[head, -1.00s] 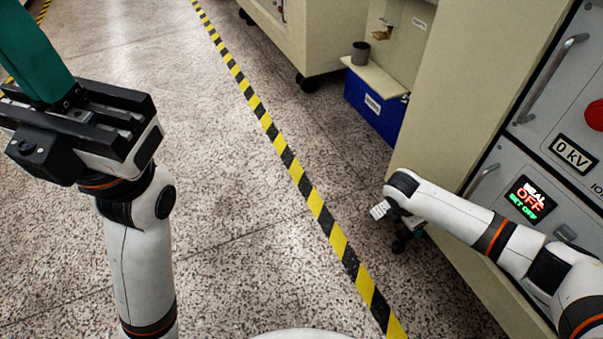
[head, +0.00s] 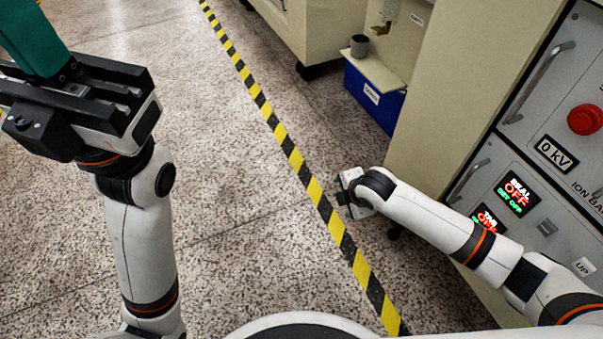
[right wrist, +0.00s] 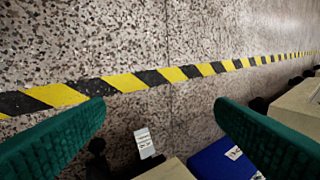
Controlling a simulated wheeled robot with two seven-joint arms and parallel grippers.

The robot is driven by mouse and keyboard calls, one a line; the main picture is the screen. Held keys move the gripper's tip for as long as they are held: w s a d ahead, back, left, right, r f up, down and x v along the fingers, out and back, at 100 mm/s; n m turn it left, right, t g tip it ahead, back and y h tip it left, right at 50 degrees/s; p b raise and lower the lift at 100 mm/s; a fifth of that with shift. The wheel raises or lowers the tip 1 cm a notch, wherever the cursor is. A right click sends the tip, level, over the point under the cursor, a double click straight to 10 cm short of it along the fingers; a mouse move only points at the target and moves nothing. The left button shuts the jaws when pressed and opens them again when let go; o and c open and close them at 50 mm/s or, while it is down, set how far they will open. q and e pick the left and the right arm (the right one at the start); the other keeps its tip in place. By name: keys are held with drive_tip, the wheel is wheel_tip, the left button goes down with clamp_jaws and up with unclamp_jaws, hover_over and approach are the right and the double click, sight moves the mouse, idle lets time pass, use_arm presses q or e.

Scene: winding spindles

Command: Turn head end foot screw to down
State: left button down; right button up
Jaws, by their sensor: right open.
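My right gripper (right wrist: 160,103) is open; its two green fingers stand well apart with only floor between their tips in the right wrist view. In the head view its wrist is low beside the cabinet's foot and its fingers are hidden. A small white tag with unreadable print (right wrist: 145,143) shows between the fingers, further off, by the cabinet's lower corner. Dark caster or foot shapes (right wrist: 97,150) are beside it; I cannot tell which is the foot screw. My left gripper (head: 80,95) is raised at the left; one green finger shows and its tips are out of frame.
The cream cabinet (head: 450,100) on the right carries a grey panel with a red button (head: 585,119), OFF displays (head: 516,193) and handles. A blue bin (head: 375,98) stands beyond it. A yellow-black floor stripe (head: 290,150) runs alongside; the floor to its left is clear.

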drive_tip(key=s+a+r+m+t+y+p, duration=0.1)
drive_tip(key=a+r+m+t+y, duration=0.1)
drive_tip(key=a+r+y, duration=0.4)
drive_tip(key=a+r+t, duration=0.1)
drive_tip(key=a+r, duration=0.3)
drive_tip(key=a, duration=0.1)
drive_tip(key=shift+a+r+t+p, duration=0.2)
drive_tip(key=shift+r+t+p, duration=0.05)
drive_tip(key=shift+t+p, duration=0.05)
